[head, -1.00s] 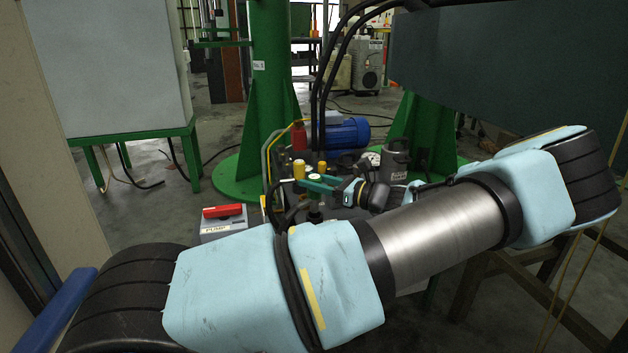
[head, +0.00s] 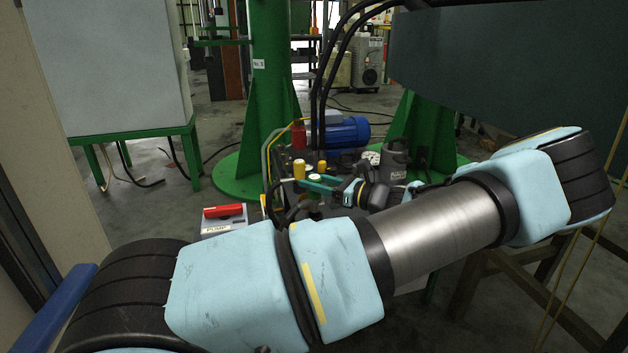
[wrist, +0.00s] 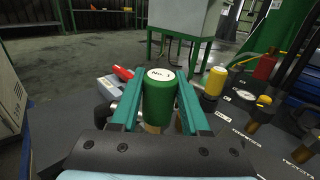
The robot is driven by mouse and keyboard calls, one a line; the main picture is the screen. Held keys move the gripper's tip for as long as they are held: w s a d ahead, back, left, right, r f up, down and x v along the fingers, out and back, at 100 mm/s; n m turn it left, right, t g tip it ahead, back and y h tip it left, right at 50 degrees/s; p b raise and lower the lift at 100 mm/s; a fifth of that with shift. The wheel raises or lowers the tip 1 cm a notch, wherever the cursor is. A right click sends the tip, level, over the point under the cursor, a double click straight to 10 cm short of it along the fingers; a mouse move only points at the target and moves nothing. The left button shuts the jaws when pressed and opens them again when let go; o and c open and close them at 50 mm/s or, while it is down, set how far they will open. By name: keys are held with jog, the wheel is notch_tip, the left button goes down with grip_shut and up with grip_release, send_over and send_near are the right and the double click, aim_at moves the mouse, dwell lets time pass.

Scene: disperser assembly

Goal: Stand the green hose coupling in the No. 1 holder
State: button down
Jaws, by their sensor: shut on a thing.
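My gripper (wrist: 153,77) is shut on the green hose coupling (wrist: 159,103), with one teal finger on each side of it. The coupling is a green cylinder with a white cap lettered "No. 1", and it looks upright. A tan part shows just below it, and its lower end is hidden by my gripper. In the head view my gripper (head: 314,184) and the small green coupling (head: 315,178) are over the dark bench, partly behind my arm. I cannot tell whether the coupling is seated in a holder or held above it.
A yellow-topped coupling (wrist: 215,81) stands close at the right, with a red one (wrist: 265,67) farther off. Brass-coloured fittings (wrist: 260,112) stand on the labelled dark panel. A box with a red handle (head: 223,217) is at the left. A blue motor (head: 347,132) is behind.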

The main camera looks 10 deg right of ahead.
aim_at(314, 195)
jog(key=shift+f, duration=1.9)
jog(key=shift+c, duration=1.5)
grip_release()
jog(key=p+v, duration=0.2)
jog(key=v, duration=0.9)
